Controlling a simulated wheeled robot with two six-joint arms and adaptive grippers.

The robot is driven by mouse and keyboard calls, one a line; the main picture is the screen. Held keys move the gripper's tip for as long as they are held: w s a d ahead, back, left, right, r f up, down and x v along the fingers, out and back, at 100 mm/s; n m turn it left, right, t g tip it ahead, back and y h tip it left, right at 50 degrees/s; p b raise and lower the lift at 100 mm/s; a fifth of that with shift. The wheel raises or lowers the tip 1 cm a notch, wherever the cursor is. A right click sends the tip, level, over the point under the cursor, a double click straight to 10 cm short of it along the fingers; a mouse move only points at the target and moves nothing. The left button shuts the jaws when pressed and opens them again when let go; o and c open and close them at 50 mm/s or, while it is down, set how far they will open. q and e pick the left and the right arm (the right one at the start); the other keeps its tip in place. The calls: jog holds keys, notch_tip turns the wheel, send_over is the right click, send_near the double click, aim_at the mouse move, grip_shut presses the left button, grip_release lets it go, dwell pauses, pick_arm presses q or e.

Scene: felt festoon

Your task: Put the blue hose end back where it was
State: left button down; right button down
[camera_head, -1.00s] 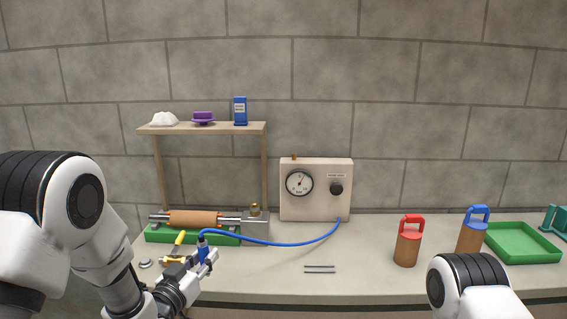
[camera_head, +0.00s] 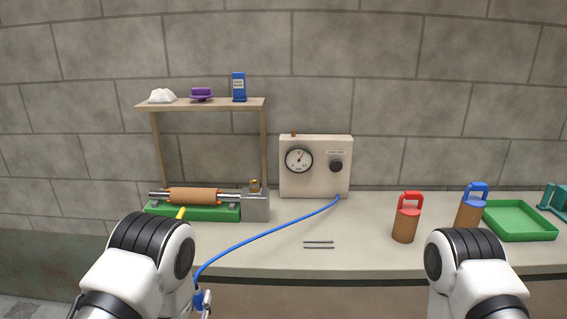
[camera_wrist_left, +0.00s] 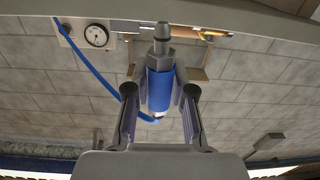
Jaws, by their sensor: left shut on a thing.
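My left gripper (camera_head: 205,302) is low in the head view, in front of the table's front edge. It is shut on the blue hose end (camera_head: 198,298). In the left wrist view the blue hose end (camera_wrist_left: 160,90) sits between the two fingers, its grey metal nozzle pointing to the top of the picture. The blue hose (camera_head: 268,233) runs from the lower right of the white gauge box (camera_head: 316,183) down to the gripper. Of a yellow lever (camera_head: 181,213), only the top shows behind my left arm. My right gripper is out of view.
A brown roller (camera_head: 193,196) lies on a green base beside a grey block (camera_head: 256,207) with a brass knob. A wooden shelf (camera_head: 200,104) stands behind. Two grey rods (camera_head: 318,245) lie mid-table. Red-handled and blue-handled cylinders and a green tray (camera_head: 519,222) are at right.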

aim_at(197, 299)
pick_arm(q)
jog(key=s+r, duration=0.1)
jog(key=s, duration=0.1)
jog(key=s+r, duration=0.1)
jog(key=s, duration=0.1)
jog(key=shift+r, duration=0.15)
jog(key=shift+w, duration=0.1)
